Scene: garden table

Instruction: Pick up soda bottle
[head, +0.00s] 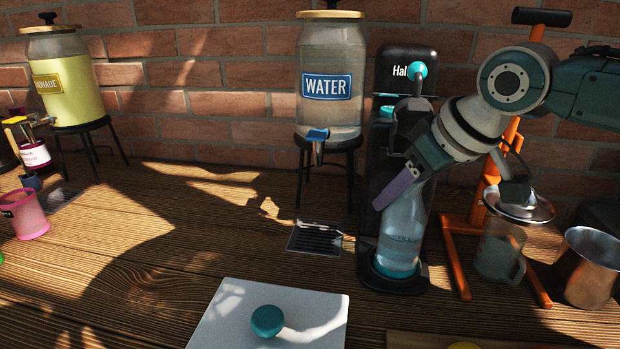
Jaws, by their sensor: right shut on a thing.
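The soda bottle (402,232) is clear with a bluish tint and stands upright in the black soda machine (404,66), its foot on the machine's round teal base. My right gripper (405,190) reaches in from the right and is shut on the upper part of the bottle. One purple-grey finger shows in front of the bottle; the other finger and the bottle's neck are hidden. My left gripper is not in view.
A water dispenser (331,112) on a black stand is left of the machine. An orange stand (487,190), a glass jug (499,249) and a metal pitcher (587,268) are close on the right. A teal cap (267,320) lies on a white board (228,318) in front.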

